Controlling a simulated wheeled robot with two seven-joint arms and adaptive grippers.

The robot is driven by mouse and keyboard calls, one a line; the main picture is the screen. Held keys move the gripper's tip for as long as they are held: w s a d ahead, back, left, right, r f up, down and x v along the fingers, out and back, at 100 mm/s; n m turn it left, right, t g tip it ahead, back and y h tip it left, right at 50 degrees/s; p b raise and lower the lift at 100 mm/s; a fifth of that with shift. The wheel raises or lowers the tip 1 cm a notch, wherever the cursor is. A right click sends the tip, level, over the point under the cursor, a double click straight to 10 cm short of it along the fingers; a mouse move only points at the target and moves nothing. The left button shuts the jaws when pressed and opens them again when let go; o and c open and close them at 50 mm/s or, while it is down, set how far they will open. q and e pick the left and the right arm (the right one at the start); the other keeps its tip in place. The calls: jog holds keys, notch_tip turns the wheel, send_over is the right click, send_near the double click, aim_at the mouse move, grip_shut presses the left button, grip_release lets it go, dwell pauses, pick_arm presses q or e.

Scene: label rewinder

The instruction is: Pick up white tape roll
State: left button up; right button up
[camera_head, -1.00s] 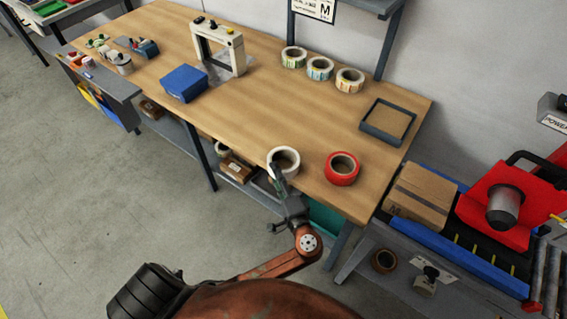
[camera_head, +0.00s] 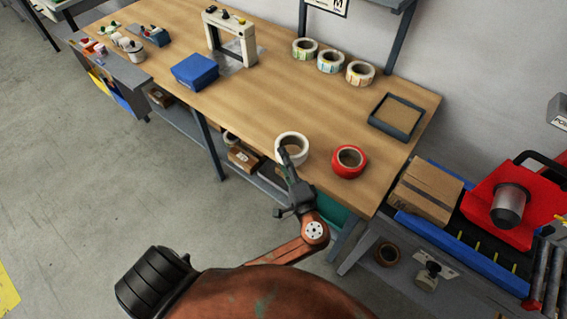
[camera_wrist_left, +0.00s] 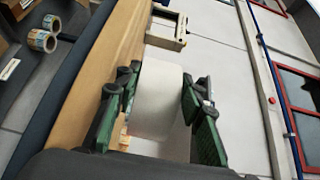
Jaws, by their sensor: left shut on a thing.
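The white tape roll (camera_head: 293,148) is near the front edge of the wooden table, left of the red tape roll (camera_head: 348,161). My left gripper (camera_head: 287,163) reaches it from the front edge. In the left wrist view, the white roll (camera_wrist_left: 159,100) sits between the two green-padded fingers of my left gripper (camera_wrist_left: 160,112), which are shut on it. Whether the roll is clear of the tabletop cannot be told. My right gripper is not in view.
Several label rolls (camera_head: 331,61) stand at the table's back, near a dark tray (camera_head: 397,116). A blue box (camera_head: 194,71) and a white frame device (camera_head: 231,38) are farther left. A cardboard box (camera_head: 427,189) is at right. The table's middle is clear.

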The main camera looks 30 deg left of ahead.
pick_arm(q)
jog(key=s+d+r+p, duration=0.2)
jog(key=s+d+r, duration=0.5)
jog(key=s+r, duration=0.2)
jog(key=shift+s+d+r+p, duration=0.2)
jog(key=shift+s+d+p, duration=0.2)
jog(key=shift+s, duration=0.8)
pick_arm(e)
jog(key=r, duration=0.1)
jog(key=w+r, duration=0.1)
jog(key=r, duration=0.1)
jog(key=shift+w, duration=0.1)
